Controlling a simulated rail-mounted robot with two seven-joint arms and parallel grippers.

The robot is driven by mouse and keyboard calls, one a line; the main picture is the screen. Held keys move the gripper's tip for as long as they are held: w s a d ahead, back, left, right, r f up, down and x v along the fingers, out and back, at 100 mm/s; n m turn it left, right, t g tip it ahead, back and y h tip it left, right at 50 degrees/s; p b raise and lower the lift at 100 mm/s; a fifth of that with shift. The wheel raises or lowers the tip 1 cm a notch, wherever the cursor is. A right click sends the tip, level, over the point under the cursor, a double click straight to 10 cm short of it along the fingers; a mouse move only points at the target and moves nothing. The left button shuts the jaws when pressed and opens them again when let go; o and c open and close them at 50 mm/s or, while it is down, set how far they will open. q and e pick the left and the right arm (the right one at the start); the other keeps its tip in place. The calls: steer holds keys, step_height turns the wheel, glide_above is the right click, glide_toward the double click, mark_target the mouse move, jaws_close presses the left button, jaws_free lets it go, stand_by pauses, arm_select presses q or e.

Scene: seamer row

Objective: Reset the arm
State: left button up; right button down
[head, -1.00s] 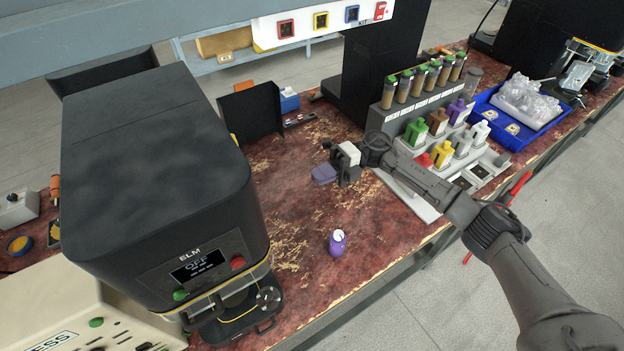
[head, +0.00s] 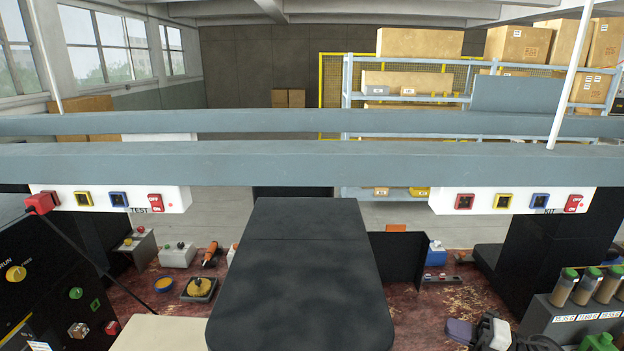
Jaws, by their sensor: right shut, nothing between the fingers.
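My right gripper (head: 487,331) shows at the bottom right edge of the head view, over the reddish worn bench. It is shut and holds nothing; the lower part of its arm is cut off by the frame. A small purple-grey block (head: 458,328) lies on the bench just left of the gripper. I cannot tell whether they touch. My left gripper is not in view.
The big black seamer (head: 296,270) stands in the middle. A grey rack (head: 560,318) with jars is at right. A grey beam (head: 310,163) crosses above, carrying the TEST panel (head: 172,201) and KIT panel (head: 512,202). A dark upright plate (head: 398,258) stands behind the block.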

steer(key=w+d+r+m+t+h, duration=0.25)
steer(key=r+m+t+h, duration=0.25)
steer(key=m+h, duration=0.5)
steer(key=w+d+r+m+t+h, duration=0.2)
steer(key=d+r+m+t+h, duration=0.25)
steer(key=m+h, duration=0.45)
steer(key=s+a+f+m+g+y, duration=0.1)
steer(key=s+a+f+m+g, duration=0.35)
steer(key=s+f, duration=0.8)
steer(key=s+a+f+m+g+y, duration=0.15)
steer(key=s+a+f+g, duration=0.5)
steer(key=s, duration=1.05)
steer(key=s+a+f+m+g+y, duration=0.1)
steer(key=s+a+f+m+g, duration=0.4)
steer(key=s+f, duration=0.8)
step_height(320, 180, up, 21)
steer(key=s+a+n+t+p, duration=0.1)
steer(key=s+p, duration=0.1)
steer(key=p, duration=1.9)
steer(key=shift+s+r+n, duration=0.15)
steer(key=shift+s+n, duration=0.05)
steer(key=shift+n, duration=0.2)
